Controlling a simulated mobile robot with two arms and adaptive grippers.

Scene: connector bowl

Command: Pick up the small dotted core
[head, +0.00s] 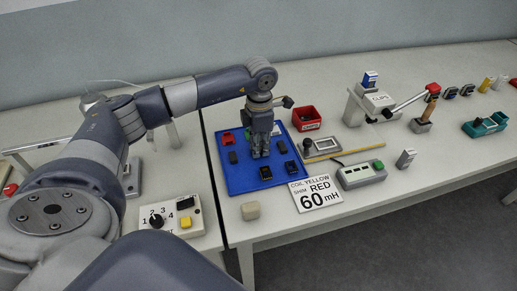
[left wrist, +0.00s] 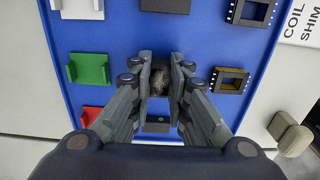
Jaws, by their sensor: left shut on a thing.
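My left gripper (head: 260,153) reaches straight down over the blue tray (head: 235,181) in the head view. In the left wrist view its fingers (left wrist: 160,85) are closed on a small speckled grey-brown block, the dotted core (left wrist: 159,82). The fingers cover its sides, and I cannot tell whether it touches the tray. The core is hidden behind the fingers in the head view. My right gripper is not in view.
Around the fingers in the left wrist view lie a green bracket (left wrist: 88,69), a red part (left wrist: 90,115), a dark block (left wrist: 157,127) and a black frame-shaped core (left wrist: 230,80). A label card (head: 316,193) and a beige block (head: 250,210) lie beside the tray.

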